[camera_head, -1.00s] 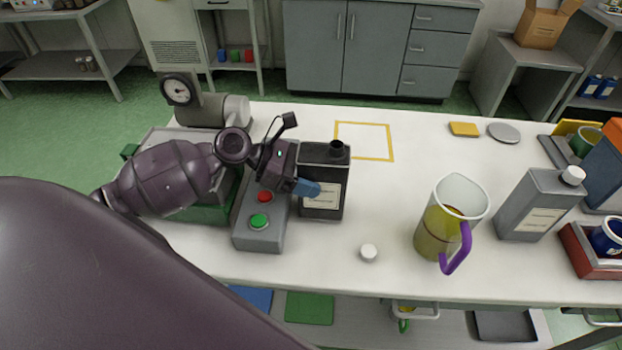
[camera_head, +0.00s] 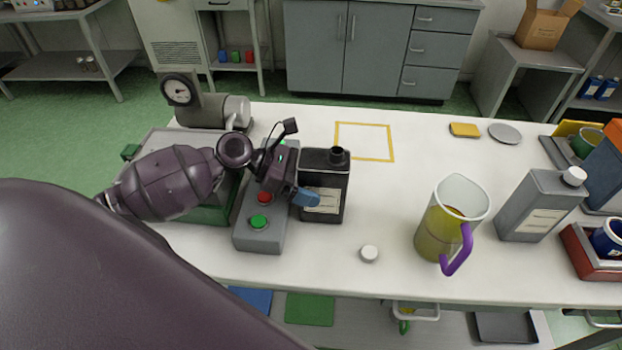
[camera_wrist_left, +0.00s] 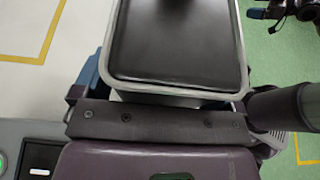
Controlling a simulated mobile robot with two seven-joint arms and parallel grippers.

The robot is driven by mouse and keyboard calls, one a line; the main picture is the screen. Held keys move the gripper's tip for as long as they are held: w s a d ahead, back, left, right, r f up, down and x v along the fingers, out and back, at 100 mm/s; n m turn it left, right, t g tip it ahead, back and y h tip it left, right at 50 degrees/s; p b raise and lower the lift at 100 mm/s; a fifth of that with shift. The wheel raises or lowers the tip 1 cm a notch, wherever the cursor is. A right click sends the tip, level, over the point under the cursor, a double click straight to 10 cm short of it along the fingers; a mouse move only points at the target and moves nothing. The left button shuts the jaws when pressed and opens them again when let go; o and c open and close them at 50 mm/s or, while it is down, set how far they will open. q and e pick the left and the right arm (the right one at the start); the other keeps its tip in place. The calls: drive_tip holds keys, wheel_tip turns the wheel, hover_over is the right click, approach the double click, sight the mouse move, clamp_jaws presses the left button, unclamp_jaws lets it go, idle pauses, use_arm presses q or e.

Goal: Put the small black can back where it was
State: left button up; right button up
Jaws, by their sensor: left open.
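The small black can (camera_head: 332,178) has a dark cap and a pale label. It stands upright on the white table, close to the right side of the grey button box. My left gripper (camera_head: 306,197) is at the can, with a blue fingertip in front of its near side, hiding part of the label. The gripper is open; the far finger is mostly hidden in the head view. In the left wrist view the can's dark top (camera_wrist_left: 180,45) with a grey rim fills the middle. A dark shape with blue at that view's top right looks like my right gripper (camera_wrist_left: 272,14), cut off.
A yellow outlined square (camera_head: 365,141) on the table is empty, behind and right of the can. A white cap (camera_head: 369,253), a jug with a purple handle (camera_head: 440,228) and a grey can (camera_head: 538,205) stand to the right. The button box (camera_head: 262,222) is close on the left.

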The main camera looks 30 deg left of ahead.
use_arm(q)
drive_tip(key=v, duration=1.2)
drive_tip(key=shift+r, duration=0.1)
